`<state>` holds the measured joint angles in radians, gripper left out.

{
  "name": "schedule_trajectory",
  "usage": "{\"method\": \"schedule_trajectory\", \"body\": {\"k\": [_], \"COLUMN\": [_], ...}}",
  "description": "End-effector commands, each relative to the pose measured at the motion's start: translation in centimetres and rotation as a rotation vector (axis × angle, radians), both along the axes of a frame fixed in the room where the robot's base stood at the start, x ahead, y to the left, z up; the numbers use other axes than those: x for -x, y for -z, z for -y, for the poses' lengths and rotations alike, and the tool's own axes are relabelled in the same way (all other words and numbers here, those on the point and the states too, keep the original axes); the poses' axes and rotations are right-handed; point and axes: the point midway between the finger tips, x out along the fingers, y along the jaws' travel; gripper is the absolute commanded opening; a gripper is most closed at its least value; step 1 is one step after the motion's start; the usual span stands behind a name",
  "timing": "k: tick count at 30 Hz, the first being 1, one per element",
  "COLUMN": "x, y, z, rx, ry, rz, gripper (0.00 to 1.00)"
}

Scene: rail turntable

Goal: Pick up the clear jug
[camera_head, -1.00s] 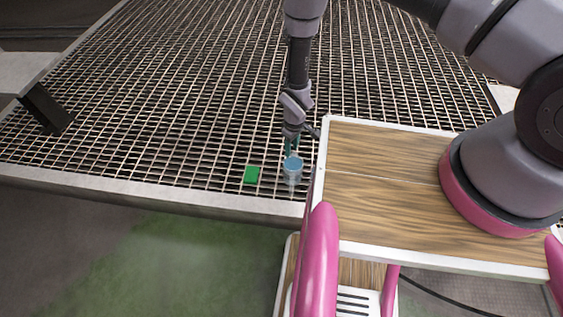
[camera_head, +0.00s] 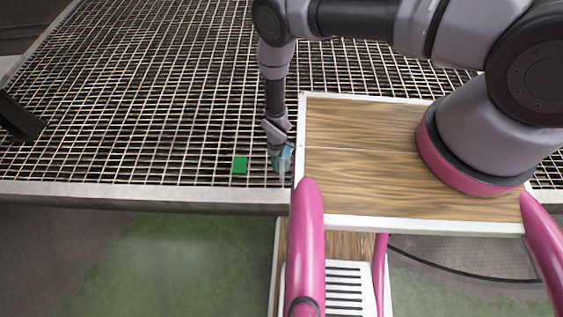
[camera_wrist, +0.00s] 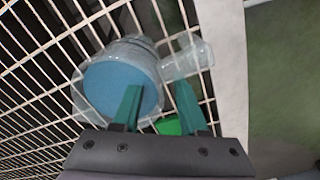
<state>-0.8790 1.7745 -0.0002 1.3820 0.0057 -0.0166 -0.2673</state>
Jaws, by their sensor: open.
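The clear jug (camera_wrist: 97,112) stands on the metal grating. In the wrist view it has a round blue surface inside its rim and a clear handle (camera_wrist: 190,60) on its right side. My gripper (camera_wrist: 158,86) is open. One teal finger overlaps the blue surface and the other lies over the handle side; I cannot tell whether either touches. In the head view my gripper (camera_head: 279,152) is right at the jug (camera_head: 284,170) and hides much of it.
A green block (camera_head: 239,165) lies on the grating (camera_head: 150,110) just left of the jug; part of it shows behind the fingers in the wrist view (camera_wrist: 170,126). The grating's pale front edge (camera_head: 130,196) is close. Below is green-grey floor.

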Motion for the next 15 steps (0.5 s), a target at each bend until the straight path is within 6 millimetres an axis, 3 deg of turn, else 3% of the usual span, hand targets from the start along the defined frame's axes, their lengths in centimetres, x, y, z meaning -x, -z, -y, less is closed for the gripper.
{"method": "schedule_trajectory", "body": {"k": [4, 11, 12, 15], "x": [0.0, 0.0, 0.0, 0.0], "y": [1.6, 1.8, 1.7, 1.7], "z": [0.0, -0.1, -0.1, -0.1], "rx": [-0.001, -0.001, -0.001, -0.001], "ry": [0.000, 0.000, 0.000, 0.000], "rz": [0.000, 0.000, 0.000, 0.000], "gripper": [0.42, 0.42, 0.39, 0.00]}}
